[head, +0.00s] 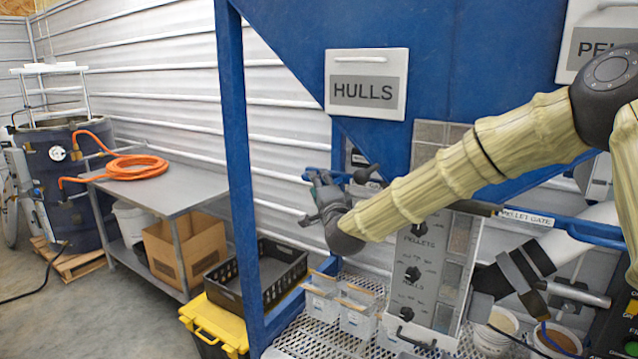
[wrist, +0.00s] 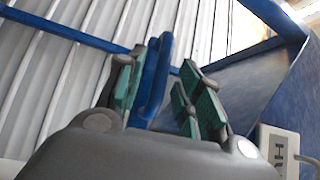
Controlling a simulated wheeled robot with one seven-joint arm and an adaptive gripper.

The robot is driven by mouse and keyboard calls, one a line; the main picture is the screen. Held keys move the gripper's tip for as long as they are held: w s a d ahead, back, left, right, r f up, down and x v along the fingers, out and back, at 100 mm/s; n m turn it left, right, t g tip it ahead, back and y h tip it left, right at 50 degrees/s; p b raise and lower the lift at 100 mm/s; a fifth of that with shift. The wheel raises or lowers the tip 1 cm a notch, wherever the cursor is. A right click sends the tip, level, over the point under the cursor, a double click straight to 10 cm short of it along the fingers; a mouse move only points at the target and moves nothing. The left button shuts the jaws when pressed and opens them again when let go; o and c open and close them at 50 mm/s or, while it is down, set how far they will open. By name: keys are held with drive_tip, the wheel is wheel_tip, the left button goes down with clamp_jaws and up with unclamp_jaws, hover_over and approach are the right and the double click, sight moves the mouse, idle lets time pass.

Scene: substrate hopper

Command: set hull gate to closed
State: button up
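The hull gate's blue handle (head: 311,177) shows beside the blue hopper, below the HULLS sign (head: 367,85). My gripper (head: 316,199) is at the handle, at the end of my outstretched arm. In the wrist view the blue handle (wrist: 153,80) stands between the green-padded fingers of my gripper (wrist: 162,92). It lies close to the left finger, with a gap to the right finger, so the gripper is open around it. Contact with the left pad is unclear. My gripper and arm hide much of the gate, and I cannot tell its position.
A blue post (head: 243,170) stands left of my gripper. A control panel (head: 415,275) with knobs and the blue PELLET GATE bar (head: 560,226) are to the right. Small bins (head: 357,310) stand on a mesh shelf below. A metal table (head: 172,199) with an orange hose is at left.

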drive_tip(key=v, duration=1)
drive_tip(key=shift+s+d+f, duration=0.1)
drive_tip(key=shift+f, duration=0.05)
drive_tip(key=s+d+f+n+g+h+b, duration=0.1)
drive_tip(key=s+d+f+n+g, duration=0.3)
drive_tip(key=f, duration=1)
drive_tip(key=s+d+f+g+h+b, duration=0.15)
drive_tip(key=s+f, duration=0.45)
drive_tip(key=f, duration=0.9)
drive_tip(key=s+d+f+n+g, duration=0.2)
drive_tip(key=s+d+f+g, duration=0.3)
drive_tip(key=f, duration=0.9)
drive_tip(key=s+d+f+n+g+h+b, duration=0.1)
drive_tip(key=s+d+f+n+g, duration=0.15)
drive_tip(key=s+f, duration=0.55)
drive_tip(key=s+d+f+n+g+h+b, duration=0.1)
drive_tip(key=s+d+f, duration=0.3)
drive_tip(key=s+f, duration=0.4)
drive_tip(key=s+d+f+n+g, duration=0.1)
drive_tip(key=s+d, duration=0.2)
drive_tip(key=s, duration=0.3)
drive_tip(key=s+d+f+n+g+h, duration=0.1)
drive_tip(key=s+d+f+g, duration=0.1)
drive_tip(key=s, duration=0.5)
drive_tip(key=s+d+f+n+g+h+b, duration=0.1)
drive_tip(key=s+d+f, duration=0.1)
drive_tip(key=s+d, duration=0.3)
drive_tip(key=shift+s+f, duration=0.2)
drive_tip(key=shift+s, duration=0.9)
